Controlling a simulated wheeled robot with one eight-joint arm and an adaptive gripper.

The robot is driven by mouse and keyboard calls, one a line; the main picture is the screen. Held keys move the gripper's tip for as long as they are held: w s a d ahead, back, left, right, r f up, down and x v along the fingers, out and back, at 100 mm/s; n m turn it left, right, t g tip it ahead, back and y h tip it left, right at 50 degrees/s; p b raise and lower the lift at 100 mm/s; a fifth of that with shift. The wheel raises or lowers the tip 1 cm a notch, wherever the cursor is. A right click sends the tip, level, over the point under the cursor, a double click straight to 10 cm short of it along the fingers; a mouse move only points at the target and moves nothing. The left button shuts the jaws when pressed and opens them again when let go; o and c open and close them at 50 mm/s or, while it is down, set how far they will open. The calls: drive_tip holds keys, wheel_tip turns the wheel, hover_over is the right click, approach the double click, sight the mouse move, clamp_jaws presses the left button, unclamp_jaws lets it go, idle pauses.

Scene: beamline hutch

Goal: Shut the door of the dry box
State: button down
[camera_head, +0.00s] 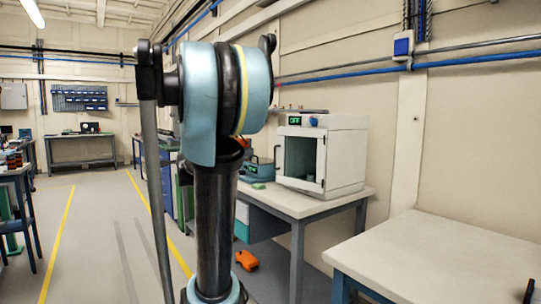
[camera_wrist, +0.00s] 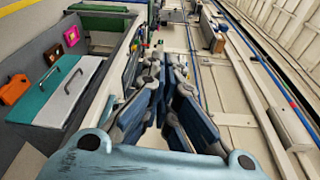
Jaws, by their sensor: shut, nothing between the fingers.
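The dry box (camera_head: 347,160) is a white cabinet on a bench right of centre in the head view. A lit green display and a blue knob sit at its top front. Its front shows a dark opening or window (camera_head: 300,155) in a white frame, with something small and green low inside. I cannot tell how far the door stands open. I cannot make out the box in the wrist view. My gripper (camera_wrist: 178,72) shows in the wrist view with its dark blue fingers together and empty, touching nothing that I can see. It is not visible in the head view.
The box's bench (camera_head: 292,205) has a grey top; a blue-green device (camera_head: 258,170) stands left of the box. A pale table (camera_head: 440,255) fills the right foreground. Floor at left is largely clear.

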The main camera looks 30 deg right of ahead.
drive_tip(key=w+d+r+m+g+h, duration=0.1)
drive_tip(key=w+d+r+m+h, duration=0.1)
drive_tip(key=d+m+h, duration=0.5)
drive_tip(key=w+d+r+m+g+h, duration=0.1)
drive_tip(key=w+d+r+m+h, duration=0.2)
drive_tip(key=d+m, duration=0.7)
drive_tip(key=s+d+f+m+g+h, duration=0.25)
drive_tip(key=d+m+g, duration=0.25)
drive_tip(key=d+m, duration=0.25)
drive_tip(key=s+d+f+m+g+h, duration=0.2)
drive_tip(key=d+f+m+g+h, duration=0.15)
drive_tip(key=d+m+g, duration=0.35)
drive_tip(key=w+d+n+t, duration=0.1)
drive_tip(key=w+d, duration=0.2)
drive_tip(key=d, duration=1.1)
drive_tip(key=shift+f+y, duration=0.35)
drive_tip(key=shift+y, duration=0.05)
drive_tip(key=shift+w, duration=0.1)
drive_tip(key=shift+m+g, duration=0.35)
drive_tip(key=shift+g, duration=0.35)
drive_tip(key=d, duration=0.2)
drive_tip(key=w+d, duration=0.1)
drive_tip(key=d, duration=0.2)
drive_tip(key=shift+w+d+r, duration=0.1)
drive_tip(key=shift+w+d, duration=0.15)
drive_tip(key=shift+d, duration=0.1)
